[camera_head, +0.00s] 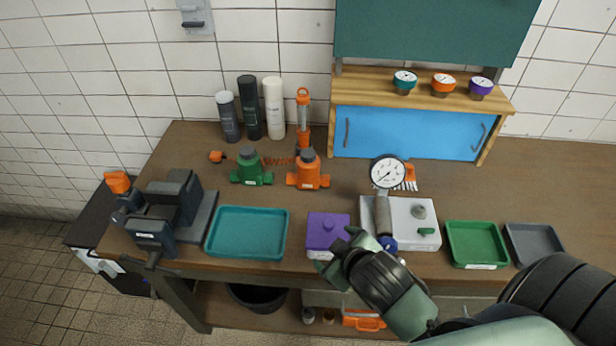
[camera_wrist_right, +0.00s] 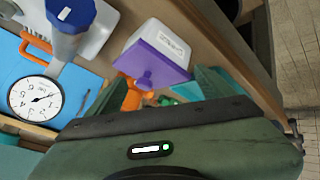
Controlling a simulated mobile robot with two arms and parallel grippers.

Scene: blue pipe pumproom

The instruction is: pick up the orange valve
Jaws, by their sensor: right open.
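The orange valve (camera_head: 308,172) stands upright on the workbench, just right of a similar green valve (camera_head: 249,168). An orange shape in the right wrist view, partly hidden by my gripper body, appears to be the orange valve (camera_wrist_right: 132,97). My right gripper (camera_head: 335,250) is open and empty beside the front of the purple-lidded box (camera_head: 327,228), nearer the front edge than the valve. In the head view I cannot tell whether it touches the box. My left gripper is not in view.
A pressure gauge (camera_head: 388,172) stands on a grey-white unit (camera_head: 414,230) to the right. A teal tray (camera_head: 247,207) and a vise (camera_head: 165,215) are at left. An orange lamp-like tool (camera_head: 303,115) stands behind the valve. Green (camera_head: 476,224) and grey trays (camera_head: 534,222) are at right.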

